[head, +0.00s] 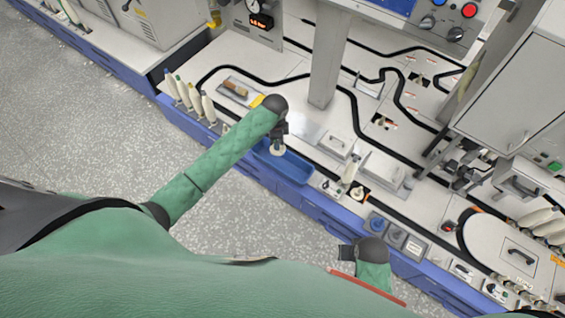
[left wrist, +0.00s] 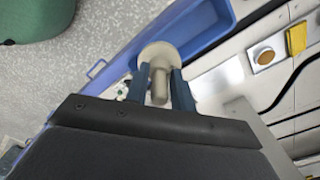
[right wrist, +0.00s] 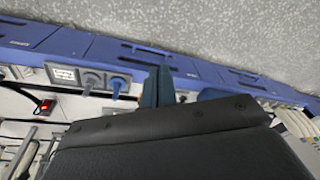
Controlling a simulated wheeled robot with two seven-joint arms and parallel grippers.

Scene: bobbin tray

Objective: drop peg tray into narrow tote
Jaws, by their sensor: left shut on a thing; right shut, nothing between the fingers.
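The peg tray is a pale round disc with a short peg. My left gripper (left wrist: 160,86) is shut on its peg, which stands between the two fingers in the left wrist view (left wrist: 159,90). In the head view the tray (head: 277,150) hangs below the left gripper (head: 279,136), over or just above the narrow blue tote (head: 296,172). The tote also shows in the left wrist view (left wrist: 215,40), beyond the disc; the disc hides part of it. I cannot tell the height between them. My right gripper (head: 346,252) is shut and empty, away from the tote near the counter front.
The tote sits at the counter's front edge, above blue drawers. Several cone bobbins (head: 195,98) stand to its left. A lidded pale box (head: 337,146) and a grey upright post (head: 327,65) are behind it. Round knobs (head: 376,223) lie near the right gripper.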

